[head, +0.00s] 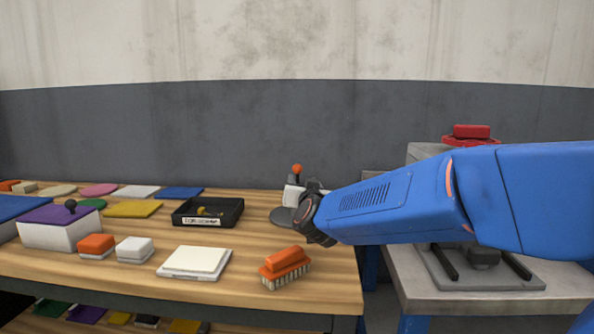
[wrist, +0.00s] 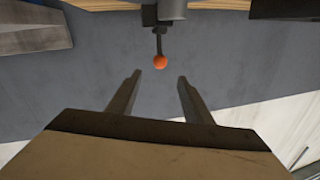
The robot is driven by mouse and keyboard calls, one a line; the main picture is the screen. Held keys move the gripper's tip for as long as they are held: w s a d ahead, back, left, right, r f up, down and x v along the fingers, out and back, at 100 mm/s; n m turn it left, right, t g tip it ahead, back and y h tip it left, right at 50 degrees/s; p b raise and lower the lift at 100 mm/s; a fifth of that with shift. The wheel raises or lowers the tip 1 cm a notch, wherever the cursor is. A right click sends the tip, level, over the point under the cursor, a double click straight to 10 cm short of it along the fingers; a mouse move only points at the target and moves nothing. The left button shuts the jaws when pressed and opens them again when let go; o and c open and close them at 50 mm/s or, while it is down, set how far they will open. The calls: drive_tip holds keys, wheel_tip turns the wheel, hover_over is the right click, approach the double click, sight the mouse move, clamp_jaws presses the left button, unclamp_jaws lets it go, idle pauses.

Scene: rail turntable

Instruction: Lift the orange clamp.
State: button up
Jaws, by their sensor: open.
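The orange clamp shows as an orange ball knob (head: 297,168) on a short upright stem, above a white block (head: 292,194) on a round grey disc (head: 284,217) near the table's right end. In the wrist view the orange knob (wrist: 160,62) hangs on a dark rod, centred between and just beyond my fingertips. My gripper (wrist: 160,76) is open and empty, its two fingers apart on either side of the knob's line. In the head view my gripper (head: 312,212) is beside the disc and hides part of the clamp's lower body.
A black tray (head: 228,222) stands left of the disc. An orange brush (head: 285,263) and a white pad (head: 197,262) lie in front. A purple-lidded box (head: 50,235) is far left. A grey bench (head: 400,268) stands right, across a gap.

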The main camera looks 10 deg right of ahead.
sight(298, 170)
drive_tip(key=w, duration=0.4)
drive_tip(key=w+d, duration=0.1)
drive_tip(key=w, duration=0.9)
drive_tip(key=shift+w+d, duration=0.15)
drive_tip(key=shift+d, duration=0.15)
drive_tip(key=shift+c, duration=0.4)
clamp_jaws()
